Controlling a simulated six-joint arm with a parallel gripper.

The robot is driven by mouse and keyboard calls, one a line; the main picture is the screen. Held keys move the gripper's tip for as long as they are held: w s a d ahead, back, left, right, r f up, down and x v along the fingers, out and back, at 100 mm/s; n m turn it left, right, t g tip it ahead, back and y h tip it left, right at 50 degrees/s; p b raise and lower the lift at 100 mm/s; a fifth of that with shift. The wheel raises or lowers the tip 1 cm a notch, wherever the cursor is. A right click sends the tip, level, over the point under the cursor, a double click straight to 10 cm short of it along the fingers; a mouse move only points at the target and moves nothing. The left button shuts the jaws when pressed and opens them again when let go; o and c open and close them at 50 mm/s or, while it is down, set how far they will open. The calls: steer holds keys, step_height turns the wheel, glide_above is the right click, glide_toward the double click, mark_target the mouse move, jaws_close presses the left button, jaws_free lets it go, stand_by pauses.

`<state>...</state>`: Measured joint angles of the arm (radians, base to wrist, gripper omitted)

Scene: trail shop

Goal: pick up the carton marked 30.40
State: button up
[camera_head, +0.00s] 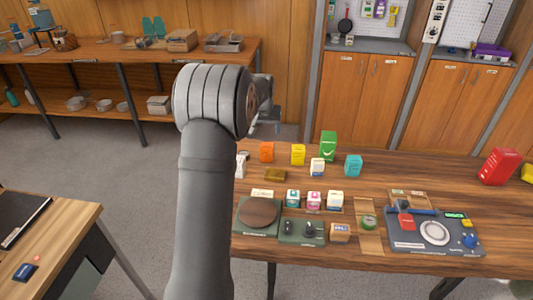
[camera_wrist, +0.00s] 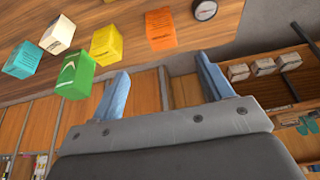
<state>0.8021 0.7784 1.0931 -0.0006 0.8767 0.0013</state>
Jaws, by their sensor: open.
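Several cartons stand on the wooden table, and their printed marks are too small to read, so I cannot tell which is marked 30.40. In the head view there are orange (camera_head: 266,152), yellow (camera_head: 298,154), green (camera_head: 328,145), white-and-blue (camera_head: 317,167) and teal (camera_head: 353,166) cartons. Nearer stand small cartons: white-and-teal (camera_head: 292,198), white-and-pink (camera_head: 314,200) and white (camera_head: 335,200). The wrist view shows the orange (camera_wrist: 160,29), yellow (camera_wrist: 106,43), green (camera_wrist: 76,76), white (camera_wrist: 58,34) and teal (camera_wrist: 22,60) ones. My gripper (camera_wrist: 162,82) is open and empty, apart from them.
A brown disc on a green base (camera_head: 259,212), a green unit with dark knobs (camera_head: 302,232) and a grey control panel (camera_head: 434,232) occupy the table's near side. A tan box (camera_head: 340,233) stands between. A red container (camera_head: 499,167) is at the right. Cabinets stand behind.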

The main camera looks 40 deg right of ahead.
mark_target(267, 147)
steer(key=x, duration=1.7)
steer(key=shift+a, duration=0.15)
steer(key=shift+w, duration=0.1)
steer(key=c, duration=1.1)
steer(key=shift+r, duration=0.15)
steer(key=shift+c, duration=0.2)
